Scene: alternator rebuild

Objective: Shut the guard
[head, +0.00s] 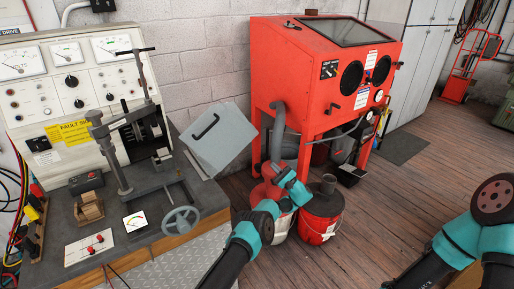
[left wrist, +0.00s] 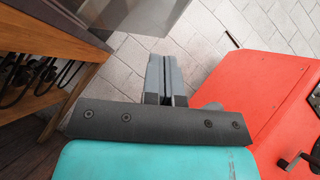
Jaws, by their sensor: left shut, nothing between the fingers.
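The guard (head: 215,140) is a pale grey panel with a black bar handle. It stands swung out and tilted at the right edge of the bench, away from the vise-like stand (head: 130,155) on the bench top. My left arm reaches up from the bottom of the head view, its wrist to the right of and below the guard; the fingers are hard to make out there. In the left wrist view my left gripper (left wrist: 167,78) is shut and empty. A grey panel edge, perhaps the guard, shows at top left, apart from the fingers. My right gripper is out of view.
The bench (head: 185,235) carries a test panel (head: 75,85) with dials and a grey handwheel (head: 181,219). A red blast cabinet (head: 325,75) stands at the right, with a red bucket (head: 321,215) in front. It also shows in the left wrist view (left wrist: 270,90). Open wooden floor lies farther right.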

